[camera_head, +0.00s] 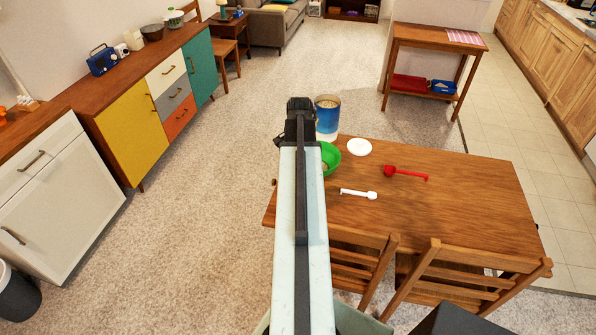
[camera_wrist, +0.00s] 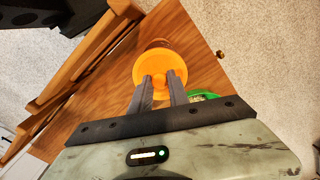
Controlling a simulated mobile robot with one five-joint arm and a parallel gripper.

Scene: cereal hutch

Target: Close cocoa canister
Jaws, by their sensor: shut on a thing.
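An orange round lid (camera_wrist: 160,64) with a raised knob shows in the wrist view. My gripper (camera_wrist: 160,84) is shut on this knob, one finger on each side. A brownish rounded edge (camera_wrist: 159,43) shows just beyond the lid and appears to be part of the cocoa canister, mostly hidden beneath it. I cannot tell whether the lid touches the canister. In the head view my gripper (camera_head: 300,104) is at the far left end of the table, and my arm hides the lid and the cocoa canister.
A blue canister (camera_head: 327,120) stands right of my gripper, with a green bowl (camera_head: 331,154) nearer. A white disc (camera_head: 360,147), a white scoop (camera_head: 358,194) and a red scoop (camera_head: 405,173) lie on the wooden table (camera_head: 460,205). Chairs (camera_head: 455,268) stand at its near side.

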